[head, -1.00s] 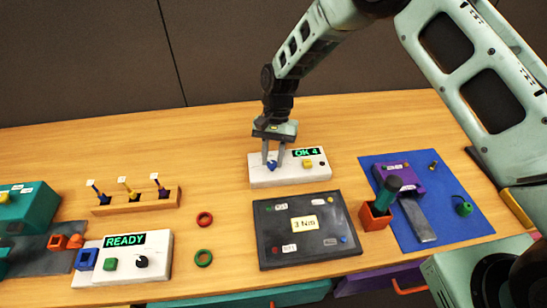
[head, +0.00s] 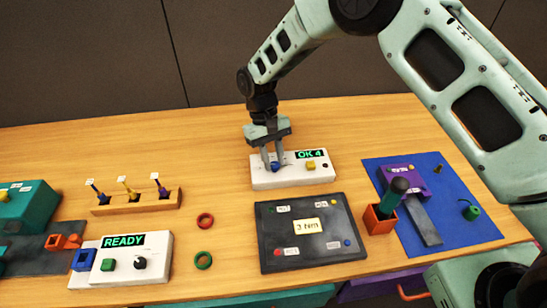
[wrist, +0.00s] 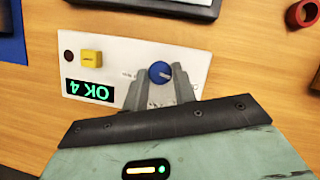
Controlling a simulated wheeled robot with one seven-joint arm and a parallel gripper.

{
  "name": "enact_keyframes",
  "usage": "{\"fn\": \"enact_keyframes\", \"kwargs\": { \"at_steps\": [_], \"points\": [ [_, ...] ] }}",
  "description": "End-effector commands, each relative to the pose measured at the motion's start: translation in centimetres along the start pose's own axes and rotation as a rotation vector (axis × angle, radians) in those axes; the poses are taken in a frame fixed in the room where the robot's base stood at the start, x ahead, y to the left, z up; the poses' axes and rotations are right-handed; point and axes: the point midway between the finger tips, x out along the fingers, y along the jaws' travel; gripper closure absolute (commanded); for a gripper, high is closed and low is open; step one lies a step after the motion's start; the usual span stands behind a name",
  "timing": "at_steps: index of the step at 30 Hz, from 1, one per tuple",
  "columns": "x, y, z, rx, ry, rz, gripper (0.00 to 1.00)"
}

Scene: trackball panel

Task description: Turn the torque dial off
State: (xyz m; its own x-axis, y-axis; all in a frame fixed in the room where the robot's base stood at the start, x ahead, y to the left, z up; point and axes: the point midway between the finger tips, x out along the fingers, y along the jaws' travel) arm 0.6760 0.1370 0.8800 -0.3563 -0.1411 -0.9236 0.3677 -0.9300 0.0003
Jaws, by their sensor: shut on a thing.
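The torque dial (wrist: 160,73) is a round blue knob with a light pointer mark, on a white box (head: 262,181) at the back middle of the table. It also shows in the head view (head: 275,167). A green display on the box reads "OK 4" (head: 311,154), and a yellow button (head: 310,166) sits to the right of the dial. My gripper (head: 271,165) points down over the box, its two fingers shut on the dial from either side. In the wrist view the fingers (wrist: 161,82) flank the dial, and small print beside it is partly hidden.
A black tray (head: 270,258) with a "3 Nm" note lies in front of the box. A second white box (head: 155,270) reading "READY" stands at front left.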

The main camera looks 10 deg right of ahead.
Motion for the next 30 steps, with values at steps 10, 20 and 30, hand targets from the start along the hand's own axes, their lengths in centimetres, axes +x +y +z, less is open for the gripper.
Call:
{"fn": "enact_keyframes", "kwargs": {
  "at_steps": [10, 20, 30],
  "points": [
    [-0.07, 0.05, -0.05, -0.033, 0.002, 0.015, 0.96],
    [-0.07, 0.04, -0.04, -0.033, 0.002, 0.014, 0.54],
    [-0.21, -0.02, -0.05, -0.032, 0.002, 0.013, 0.52]
  ]
}}
